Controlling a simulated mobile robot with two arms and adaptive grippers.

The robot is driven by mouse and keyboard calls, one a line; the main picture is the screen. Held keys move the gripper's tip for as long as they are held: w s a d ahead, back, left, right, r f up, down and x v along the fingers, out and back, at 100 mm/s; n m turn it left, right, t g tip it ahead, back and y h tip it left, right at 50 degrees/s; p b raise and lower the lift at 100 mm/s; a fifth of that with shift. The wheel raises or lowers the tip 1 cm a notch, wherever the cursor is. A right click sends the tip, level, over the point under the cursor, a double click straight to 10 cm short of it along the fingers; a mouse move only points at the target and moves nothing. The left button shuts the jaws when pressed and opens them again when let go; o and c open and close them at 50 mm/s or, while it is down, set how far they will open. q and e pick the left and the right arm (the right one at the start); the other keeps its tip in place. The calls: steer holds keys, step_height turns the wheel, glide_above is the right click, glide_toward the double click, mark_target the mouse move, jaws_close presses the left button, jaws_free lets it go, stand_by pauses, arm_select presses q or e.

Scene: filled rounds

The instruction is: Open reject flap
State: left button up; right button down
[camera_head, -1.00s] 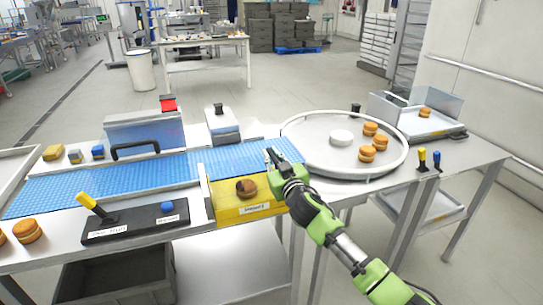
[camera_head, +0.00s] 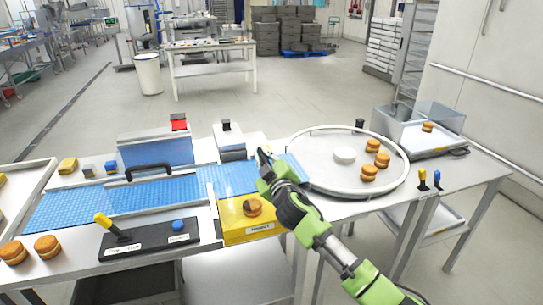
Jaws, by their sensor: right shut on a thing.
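My right gripper (camera_head: 264,157) reaches in from the lower right and is over the right end of the blue belt (camera_head: 228,178). Its fingers are shut on a small part beside the belt, which looks like part of the reject flap; the fingers hide most of it. Just in front of the belt is a yellow bin (camera_head: 233,229) with a label on its front. A filled round (camera_head: 252,207), partly dark, shows at the bin. My left gripper is not in view.
A round table (camera_head: 320,177) with several filled rounds and a white disc stands right of the gripper. A panel (camera_head: 150,238) with a yellow lever (camera_head: 113,227) and blue button (camera_head: 178,226) is at front left. A black handle (camera_head: 148,167) arches over the belt.

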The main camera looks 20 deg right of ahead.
steer(key=a+r+n+p, duration=0.2)
steer(key=a+r+n, duration=0.1)
steer(key=a, duration=0.4)
steer(key=a+r+n+p, duration=0.2)
steer(key=a+r+n, duration=0.2)
steer(key=a+n, duration=0.2)
steer(key=shift+s+a+r+p, duration=0.15)
steer(key=shift+s+a+p, duration=0.15)
steer(key=shift+a, duration=0.5)
steer(key=c, duration=2.1)
jaws_free()
steer(key=s, duration=1.2)
steer(key=shift+d, duration=0.2)
